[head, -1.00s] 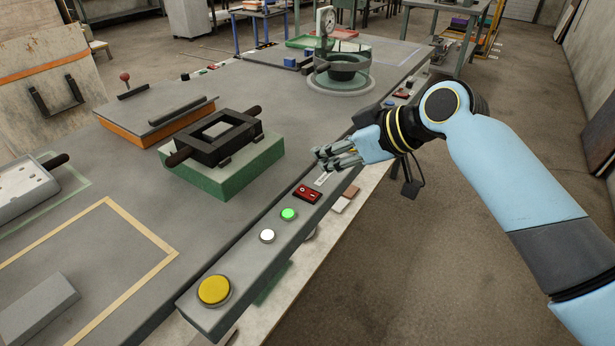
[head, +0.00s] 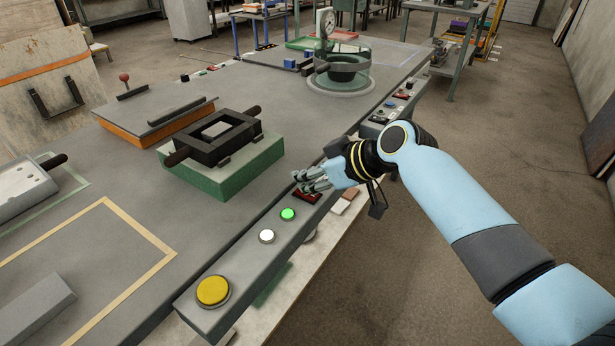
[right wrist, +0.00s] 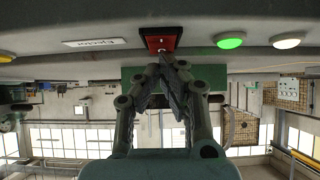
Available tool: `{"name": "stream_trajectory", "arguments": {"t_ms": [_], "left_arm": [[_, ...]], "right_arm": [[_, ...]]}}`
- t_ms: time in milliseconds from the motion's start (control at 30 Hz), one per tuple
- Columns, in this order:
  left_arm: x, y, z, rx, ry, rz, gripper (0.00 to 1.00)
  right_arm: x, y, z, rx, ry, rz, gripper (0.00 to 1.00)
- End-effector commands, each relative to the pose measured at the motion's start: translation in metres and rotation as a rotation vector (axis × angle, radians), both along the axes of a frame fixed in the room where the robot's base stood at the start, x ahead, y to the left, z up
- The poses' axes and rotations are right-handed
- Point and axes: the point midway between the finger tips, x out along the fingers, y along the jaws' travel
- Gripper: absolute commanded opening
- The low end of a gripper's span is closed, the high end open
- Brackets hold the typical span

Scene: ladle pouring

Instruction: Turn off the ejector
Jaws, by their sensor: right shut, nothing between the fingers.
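The ejector switch is a red rocker (right wrist: 161,41) on the grey control strip, with a white "Ejector" label (right wrist: 95,43) beside it in the right wrist view. In the head view the red switch (head: 306,197) is mostly hidden behind my right gripper (head: 304,180). My right gripper is shut and empty, its fingertips (right wrist: 167,62) at the lower edge of the switch in the right wrist view. I cannot tell whether they touch it. My left gripper is not in view.
On the same strip are a lit green button (head: 288,214), a white button (head: 267,236) and a large yellow button (head: 213,291). A green block with a black frame (head: 225,172) stands on the table beside the strip. Floor is clear at right.

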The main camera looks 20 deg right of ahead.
Motion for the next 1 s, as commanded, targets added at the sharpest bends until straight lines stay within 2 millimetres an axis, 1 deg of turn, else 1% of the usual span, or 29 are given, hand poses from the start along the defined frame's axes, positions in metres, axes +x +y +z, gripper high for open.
{"name": "stream_trajectory", "arguments": {"t_ms": [33,367,700,1000], "left_arm": [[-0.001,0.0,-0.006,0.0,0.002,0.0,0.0],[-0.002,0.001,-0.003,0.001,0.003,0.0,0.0],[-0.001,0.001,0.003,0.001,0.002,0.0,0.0],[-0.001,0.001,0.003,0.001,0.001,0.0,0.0]], "right_arm": [[0.002,0.002,-0.008,0.001,0.001,0.0,0.0],[-0.001,0.0,-0.006,-0.001,0.004,0.0,0.0],[-0.013,-0.009,-0.007,-0.003,0.009,0.002,0.0],[-0.014,-0.009,-0.008,-0.003,0.01,0.001,0.0]]}}
